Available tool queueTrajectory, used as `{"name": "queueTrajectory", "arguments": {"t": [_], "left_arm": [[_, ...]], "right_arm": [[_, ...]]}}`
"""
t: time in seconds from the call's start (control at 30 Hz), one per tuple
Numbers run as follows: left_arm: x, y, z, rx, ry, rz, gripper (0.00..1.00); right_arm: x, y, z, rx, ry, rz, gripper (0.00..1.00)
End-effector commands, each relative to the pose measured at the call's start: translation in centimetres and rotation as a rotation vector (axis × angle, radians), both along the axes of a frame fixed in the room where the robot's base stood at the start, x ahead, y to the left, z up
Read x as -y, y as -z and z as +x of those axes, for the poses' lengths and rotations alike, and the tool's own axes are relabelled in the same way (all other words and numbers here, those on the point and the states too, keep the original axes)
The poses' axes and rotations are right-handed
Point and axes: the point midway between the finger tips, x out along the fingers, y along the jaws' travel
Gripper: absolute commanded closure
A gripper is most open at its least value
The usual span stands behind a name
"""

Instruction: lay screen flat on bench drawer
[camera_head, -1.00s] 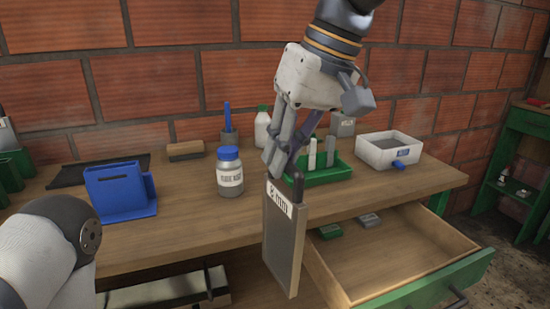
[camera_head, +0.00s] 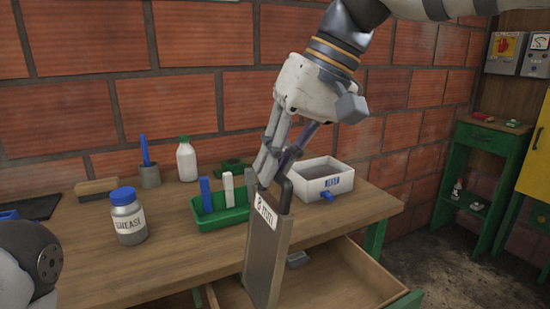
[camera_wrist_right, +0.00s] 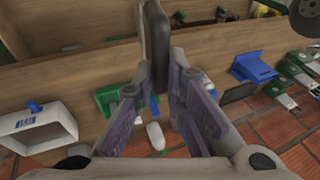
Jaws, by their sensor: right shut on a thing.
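The screen (camera_head: 262,262) is a flat grey-brown panel with a white "8 mm" label and a black handle at its top. My right gripper (camera_head: 272,178) is shut on the handle, and the screen hangs nearly upright, slightly tilted, in front of the bench edge. In the right wrist view, the dark handle (camera_wrist_right: 155,35) sits between the fingers. The bench drawer (camera_head: 345,280) is pulled open behind and to the right of the screen, which hides part of it. My left gripper is out of view; only part of that arm shows at lower left.
On the bench (camera_head: 170,240) stand a grease jar (camera_head: 128,218), a green tray (camera_head: 222,216) with upright pieces, a white bottle (camera_head: 187,160) and a white bin (camera_head: 325,180). A small grey block (camera_head: 297,260) lies in the drawer. Most visible drawer floor is clear.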

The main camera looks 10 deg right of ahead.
Motion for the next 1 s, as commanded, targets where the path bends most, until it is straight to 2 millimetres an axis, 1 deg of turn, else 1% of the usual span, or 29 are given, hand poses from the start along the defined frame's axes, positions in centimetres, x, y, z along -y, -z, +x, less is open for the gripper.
{"name": "queueTrajectory", "arguments": {"t": [0.87,1.0], "left_arm": [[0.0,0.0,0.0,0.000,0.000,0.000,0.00],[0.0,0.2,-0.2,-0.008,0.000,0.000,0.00]], "right_arm": [[3.0,10.7,1.1,-0.049,0.001,0.132,1.00],[4.1,12.2,1.5,-0.067,0.003,0.178,1.00]]}}
